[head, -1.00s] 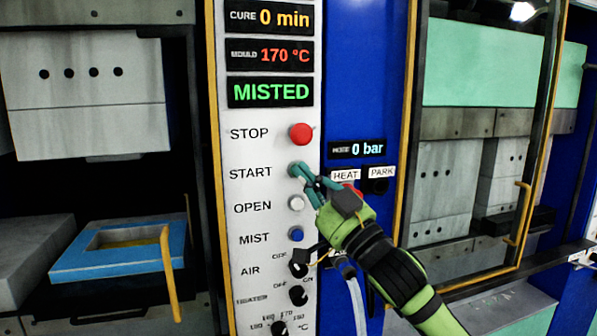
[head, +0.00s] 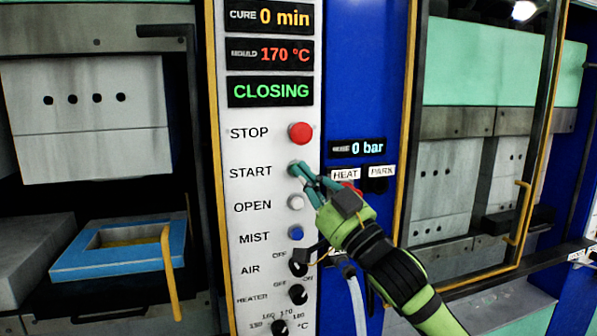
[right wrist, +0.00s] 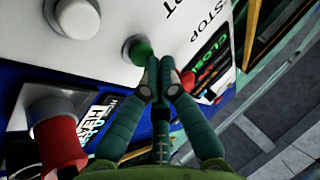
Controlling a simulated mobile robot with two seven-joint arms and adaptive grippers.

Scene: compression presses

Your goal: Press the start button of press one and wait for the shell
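The start button (head: 294,167) is the green one beside the word START on the white control panel (head: 240,190). In the right wrist view the button (right wrist: 138,47) sits just beyond my fingertips. My right gripper (head: 298,171) has its fingers together with nothing between them, its tips at the button; whether they touch it I cannot tell. The panel display (head: 270,92) reads CLOSING. In the press at left, a pale upper block (head: 90,120) hangs above a blue-framed lower mould (head: 75,266) with a yellowish inside; a gap remains between them. My left gripper is out of view.
The red stop button (head: 301,133) is just above, the white open button (head: 296,203) and blue mist button (head: 297,233) below. A second press stands behind a yellow-edged door (head: 522,215) at right.

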